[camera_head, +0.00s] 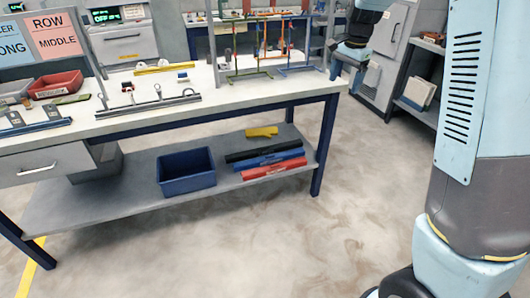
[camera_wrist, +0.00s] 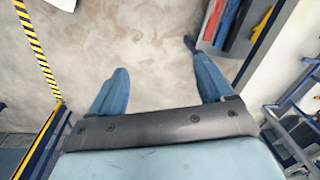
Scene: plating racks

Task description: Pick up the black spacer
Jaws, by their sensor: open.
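The black spacer, a long dark bar (camera_head: 263,154), lies on the lower shelf of the workbench, behind a blue bar (camera_head: 268,160) and a red bar (camera_head: 273,169). In the wrist view the bars show at the upper right, with the red bar (camera_wrist: 212,20) and the blue bar (camera_wrist: 228,24) side by side and a dark bar (camera_wrist: 243,28) beyond them. My gripper (camera_wrist: 157,60) is open with its two blue fingers apart, and only floor shows between them. It is clear of the bars.
A blue bin (camera_head: 187,180) and a yellow piece (camera_head: 261,132) share the lower shelf (camera_head: 120,205). The bench top (camera_head: 225,92) above carries racks, trays and small parts. A blue bench leg (camera_head: 325,145) stands right of the bars. Open floor (camera_head: 300,235) lies in front.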

